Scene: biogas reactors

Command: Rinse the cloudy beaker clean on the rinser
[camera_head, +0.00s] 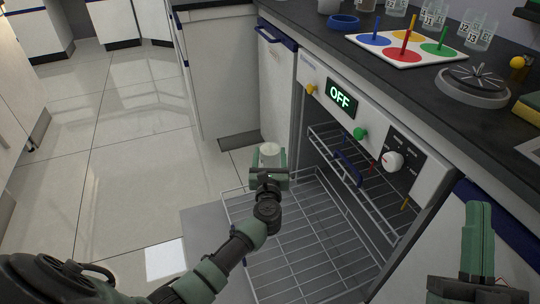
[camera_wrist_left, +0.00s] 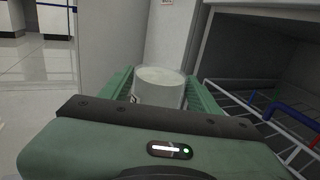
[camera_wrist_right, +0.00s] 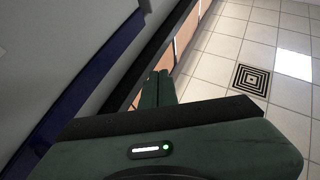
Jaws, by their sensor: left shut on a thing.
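The rinser (camera_head: 475,84), a round grey base with a dark star-shaped top, stands on the counter at the right, well apart from the beaker. My right gripper (camera_head: 478,240) is at the lower right, in front of the cabinet. In the right wrist view its fingers (camera_wrist_right: 158,88) lie together with nothing between them.
The machine with an "OFF" display (camera_head: 340,97) stands open, its wire rack (camera_head: 310,245) pulled out below my left arm. On the dark counter are a board with coloured discs and pegs (camera_head: 400,50), a blue ring (camera_head: 343,21) and several numbered beakers (camera_head: 480,30). Floor at left is clear.

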